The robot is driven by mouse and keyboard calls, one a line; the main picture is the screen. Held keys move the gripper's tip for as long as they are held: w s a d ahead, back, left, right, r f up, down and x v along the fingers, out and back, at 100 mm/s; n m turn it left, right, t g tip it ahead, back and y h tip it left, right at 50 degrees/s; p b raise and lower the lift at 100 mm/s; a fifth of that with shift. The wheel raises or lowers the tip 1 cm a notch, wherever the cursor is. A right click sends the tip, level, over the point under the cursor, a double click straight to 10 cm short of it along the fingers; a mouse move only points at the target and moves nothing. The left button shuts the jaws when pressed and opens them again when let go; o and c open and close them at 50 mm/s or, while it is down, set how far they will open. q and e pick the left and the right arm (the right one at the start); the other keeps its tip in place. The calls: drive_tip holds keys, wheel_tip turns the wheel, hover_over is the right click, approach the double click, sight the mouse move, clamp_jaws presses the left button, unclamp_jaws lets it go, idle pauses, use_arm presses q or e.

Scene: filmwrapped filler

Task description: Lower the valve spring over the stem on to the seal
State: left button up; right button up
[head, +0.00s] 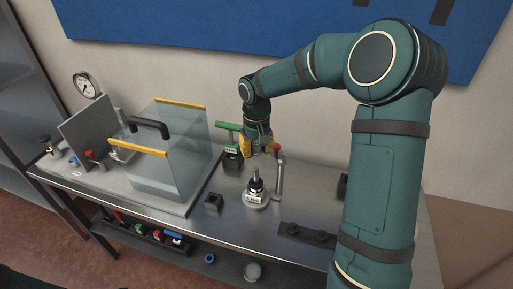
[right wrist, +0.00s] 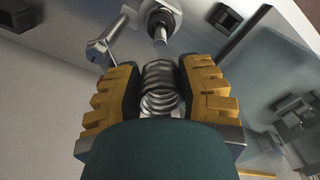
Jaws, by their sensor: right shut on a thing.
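My right gripper (head: 258,152) is shut on the valve spring (right wrist: 160,86), a shiny steel coil between its yellow-padded fingers in the right wrist view. In the head view the spring cannot be made out between the fingers. The valve stem (head: 256,181) stands upright on a round, pale metal base (head: 257,200). The gripper is above and behind it, and the spring is apart from it. In the right wrist view the stem (right wrist: 160,30) shows beyond the spring, near the top. The seal is too small to tell for sure. My left gripper is not in view.
A post with a red knob (head: 277,149) stands close right of the gripper. A green-handled tool (head: 229,127) stands by a black block (head: 232,162) on the left. A small black block (head: 213,201), a clear box (head: 165,160) and a dark plate with knobs (head: 305,234) surround the stem.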

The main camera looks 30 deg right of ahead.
drive_tip(key=b, duration=0.3)
hover_over(256, 178)
drive_tip(key=shift+w+d+f, duration=0.1)
drive_tip(key=shift+w+f, duration=0.05)
drive_tip(key=shift+f, duration=1.15)
drive_tip(key=shift+w+d+f, duration=0.1)
drive_tip(key=shift+f, duration=1.2)
drive_tip(key=shift+f+b, duration=2.8)
drive_tip(key=shift+f, duration=1.1)
drive_tip(key=o, duration=1.2)
drive_tip(key=shift+c, duration=0.2)
drive_tip(key=shift+r, duration=0.15)
wheel_tip(256, 178, up, 12)
drive_tip(key=shift+f, duration=0.1)
